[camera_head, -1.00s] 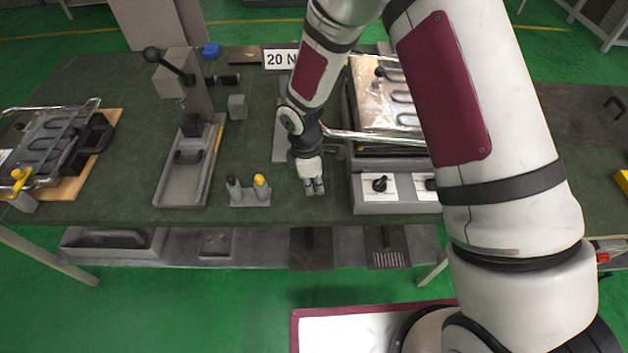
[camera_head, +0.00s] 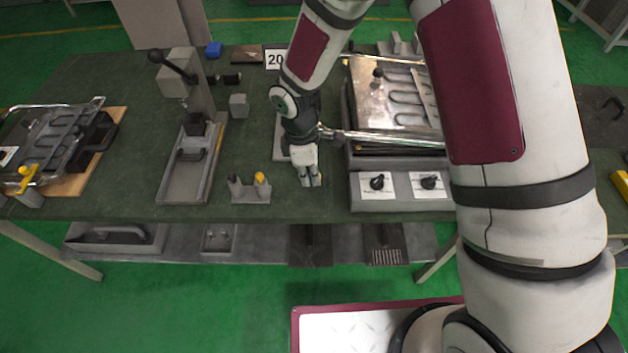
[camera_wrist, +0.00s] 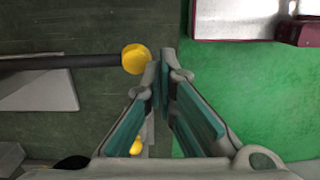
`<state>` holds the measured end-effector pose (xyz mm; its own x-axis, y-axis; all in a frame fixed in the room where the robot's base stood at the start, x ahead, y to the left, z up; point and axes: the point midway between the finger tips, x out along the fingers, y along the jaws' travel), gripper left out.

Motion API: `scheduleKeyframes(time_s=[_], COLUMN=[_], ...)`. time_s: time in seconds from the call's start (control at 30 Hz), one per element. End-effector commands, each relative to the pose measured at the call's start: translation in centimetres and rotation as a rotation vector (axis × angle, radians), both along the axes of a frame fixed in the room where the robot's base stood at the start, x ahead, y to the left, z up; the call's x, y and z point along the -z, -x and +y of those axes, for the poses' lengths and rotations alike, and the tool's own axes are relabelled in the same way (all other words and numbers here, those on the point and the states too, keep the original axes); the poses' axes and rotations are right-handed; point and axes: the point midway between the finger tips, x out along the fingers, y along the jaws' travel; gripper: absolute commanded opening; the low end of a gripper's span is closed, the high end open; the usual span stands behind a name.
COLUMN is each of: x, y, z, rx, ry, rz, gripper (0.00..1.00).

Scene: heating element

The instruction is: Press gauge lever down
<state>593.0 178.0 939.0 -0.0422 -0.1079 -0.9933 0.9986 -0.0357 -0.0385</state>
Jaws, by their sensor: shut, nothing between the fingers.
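A dark lever rod (camera_wrist: 60,62) with a yellow ball end (camera_wrist: 135,58) shows in the wrist view, reaching in from the left. The ball is just left of my fingertips; I cannot tell whether they touch. A grey plate (camera_wrist: 40,92) lies below the rod. In the head view a grey plate (camera_head: 281,143) shows beside my arm, but the lever is hidden there. My gripper (camera_head: 313,182) points down near the table's front edge. In the wrist view my gripper (camera_wrist: 164,68) has its fingertips together, with nothing between them.
A small two-post holder (camera_head: 250,192) with a yellow tip stands left of my gripper. A heater box with dials (camera_head: 400,205) stands close on the right. A "20" sign (camera_head: 274,60) is partly covered by my arm. A press (camera_head: 185,80) stands further left.

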Motion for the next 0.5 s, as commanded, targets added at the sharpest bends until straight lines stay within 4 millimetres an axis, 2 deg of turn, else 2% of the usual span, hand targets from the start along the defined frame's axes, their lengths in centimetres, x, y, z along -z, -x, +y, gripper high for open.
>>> scheduleKeyframes(time_s=[0.2,0.5], x=[-3.9,-6.9], y=[0.9,2.0], z=[0.5,0.9], rx=[0.001,-0.001], ry=[-0.001,0.001], rz=[-0.003,0.0], gripper=[0.0,0.0])
